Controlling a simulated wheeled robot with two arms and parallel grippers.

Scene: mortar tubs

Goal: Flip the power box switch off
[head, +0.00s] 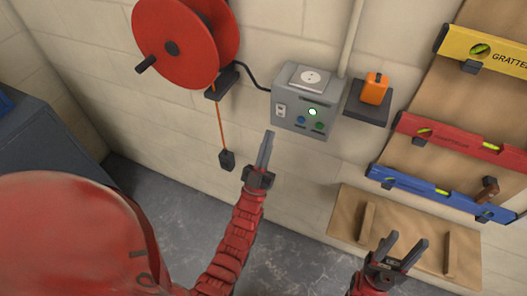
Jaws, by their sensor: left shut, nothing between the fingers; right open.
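The grey power box (305,105) is mounted on the block wall. It has a round socket on its top, a small white switch (281,111) at the left of its front, a lit green-white lamp (312,111), and blue and green round buttons. The switch position is too small to read. My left gripper (269,136) is shut and empty, its fingers pointing up, just below and left of the box in the picture. I cannot tell whether it touches the box. My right gripper (407,241) is open and empty, lower right, before the wooden board.
A red cable reel (174,48) hangs at upper left, its orange cord and black plug dangling. An orange object (375,88) sits on a dark shelf (366,108) right of the box. Yellow, red and blue levels hang at right. A dark cabinet (45,140) stands left.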

